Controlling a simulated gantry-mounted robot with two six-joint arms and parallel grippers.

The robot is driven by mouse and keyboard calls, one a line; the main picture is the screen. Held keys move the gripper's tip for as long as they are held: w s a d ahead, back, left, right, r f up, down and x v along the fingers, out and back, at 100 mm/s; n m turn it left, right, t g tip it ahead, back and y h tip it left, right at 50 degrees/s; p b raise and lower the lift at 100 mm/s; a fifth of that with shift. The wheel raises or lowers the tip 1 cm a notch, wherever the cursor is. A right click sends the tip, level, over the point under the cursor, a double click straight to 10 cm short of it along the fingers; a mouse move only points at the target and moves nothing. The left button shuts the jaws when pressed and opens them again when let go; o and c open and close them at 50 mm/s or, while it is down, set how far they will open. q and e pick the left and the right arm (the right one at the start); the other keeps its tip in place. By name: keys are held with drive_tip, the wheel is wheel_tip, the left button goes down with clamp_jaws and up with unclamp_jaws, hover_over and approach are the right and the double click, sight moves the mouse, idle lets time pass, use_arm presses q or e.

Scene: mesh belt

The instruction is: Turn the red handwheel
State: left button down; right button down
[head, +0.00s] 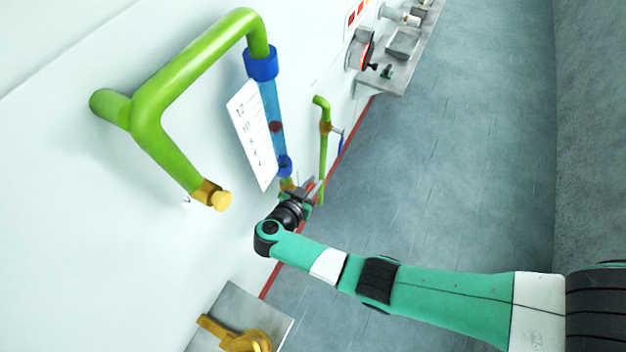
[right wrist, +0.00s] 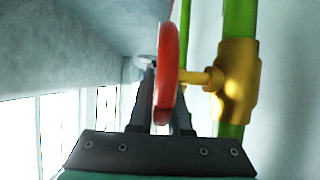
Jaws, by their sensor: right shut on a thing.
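The red handwheel (right wrist: 168,62) shows nearly edge-on in the right wrist view. Its yellow stem joins a yellow valve body (right wrist: 238,82) on a green pipe. My right gripper (right wrist: 163,105) is shut on the handwheel's rim, with one finger on each side of it. In the head view my right gripper (head: 306,192) is at the lower end of the sight-tube pipe, and only a little of the red wheel (head: 311,186) shows past it. My left gripper is not in view.
A blue sight tube (head: 271,105) with a numbered scale card (head: 250,135) rises above the wheel. A thick green pipe (head: 165,145) bends out from the wall. A second green pipe (head: 323,150) stands close by. A yellow lever valve (head: 245,338) is at the bottom. The grey floor is clear.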

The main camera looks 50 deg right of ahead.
drive_tip(key=c, duration=0.9)
unclamp_jaws()
drive_tip(key=shift+o, duration=0.2)
drive_tip(key=shift+a+r, duration=0.1)
drive_tip(key=shift+s+a+r, duration=0.1)
drive_tip(key=shift+a+r, duration=0.15)
drive_tip(key=shift+a, duration=0.05)
drive_tip(key=s+a, duration=0.2)
drive_tip(key=a, duration=1)
drive_tip(key=shift+s+b, duration=0.25)
drive_tip(key=shift+b, duration=0.05)
